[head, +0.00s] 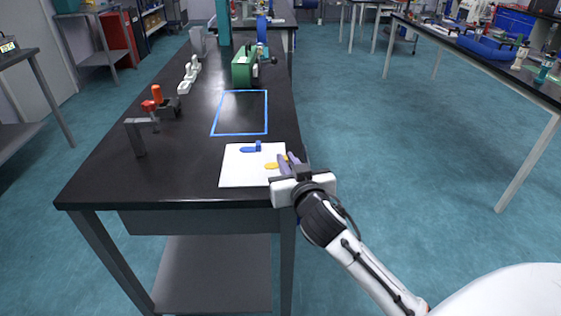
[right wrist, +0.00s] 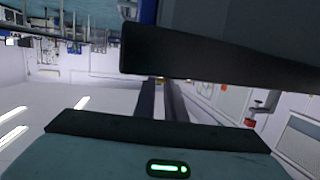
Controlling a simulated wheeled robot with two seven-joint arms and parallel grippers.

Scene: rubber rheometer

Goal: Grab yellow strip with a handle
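The yellow strip (head: 271,166) lies at the right side of a white sheet (head: 238,177) on the near end of the black table. Its handle is largely hidden by my right gripper (head: 288,161) in the head view. The two fingers of this gripper are at the strip's right end, with a narrow gap between them. In the right wrist view the fingers (right wrist: 161,92) run side by side, and a small yellowish spot shows at their tips. I cannot tell whether they press on the handle. My left gripper is out of view.
A blue strip with a handle (head: 252,149) lies on the same sheet, behind the yellow one. A blue outlined rectangle (head: 240,134) marks bare table farther back. A grey stand (head: 137,137), red-topped items (head: 152,105) and a green device (head: 243,68) stand around it.

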